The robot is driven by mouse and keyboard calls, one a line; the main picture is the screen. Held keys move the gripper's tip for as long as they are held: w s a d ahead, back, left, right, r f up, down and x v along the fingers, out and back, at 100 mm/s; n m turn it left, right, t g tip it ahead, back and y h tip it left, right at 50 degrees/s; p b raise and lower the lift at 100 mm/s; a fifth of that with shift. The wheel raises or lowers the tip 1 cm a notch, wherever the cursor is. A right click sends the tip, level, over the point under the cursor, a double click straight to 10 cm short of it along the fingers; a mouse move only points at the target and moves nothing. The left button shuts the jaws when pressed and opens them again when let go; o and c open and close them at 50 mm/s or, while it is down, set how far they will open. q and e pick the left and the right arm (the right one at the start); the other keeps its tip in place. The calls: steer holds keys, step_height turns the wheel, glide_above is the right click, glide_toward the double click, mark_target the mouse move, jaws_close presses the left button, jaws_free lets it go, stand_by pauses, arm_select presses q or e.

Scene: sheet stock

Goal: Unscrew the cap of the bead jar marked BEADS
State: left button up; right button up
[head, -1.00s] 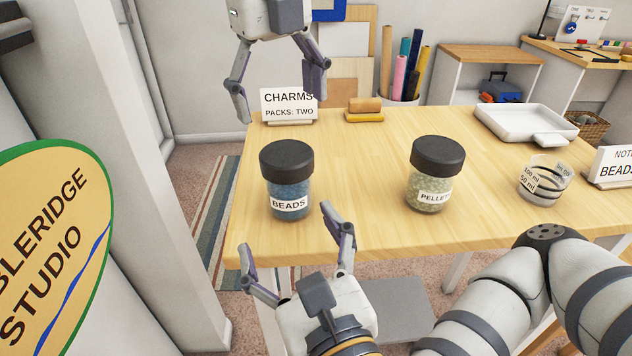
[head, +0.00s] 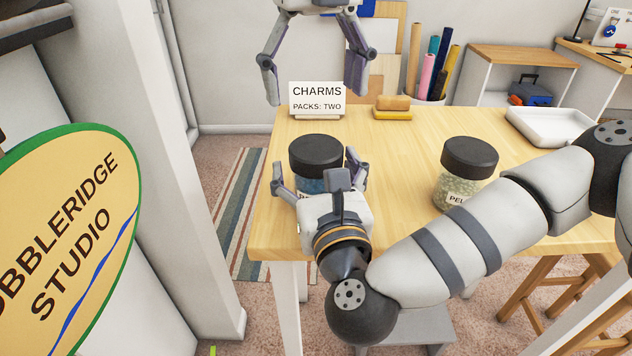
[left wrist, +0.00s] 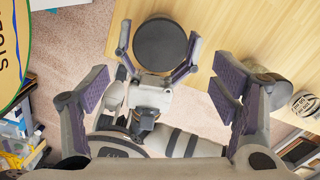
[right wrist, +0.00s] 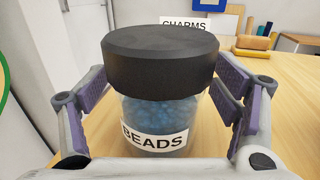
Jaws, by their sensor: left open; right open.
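The bead jar (head: 313,186) stands upright on the table, with blue beads and a black cap (head: 316,153). In the right wrist view its BEADS label (right wrist: 155,140) faces me and the cap (right wrist: 160,60) is seated on top. My right gripper (head: 315,168) is open, with one finger on either side of the jar body, below the cap; in the right wrist view gaps show beside the jar. My left gripper (head: 315,88) is open and empty, above the jar; the left wrist view looks down on the round cap (left wrist: 163,46). My right gripper hides the jar's lower front in the head view.
A pellet jar (head: 465,175) with a black cap stands to the right, partly behind my right arm. A CHARMS sign (head: 317,97), a wooden block (head: 393,103) and a white tray (head: 548,125) are farther back. Bare tabletop (head: 400,150) lies between the jars.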

steer(key=shift+c, duration=0.6)
jaws_close()
arm_select(q)
steer(key=shift+f, duration=0.1)
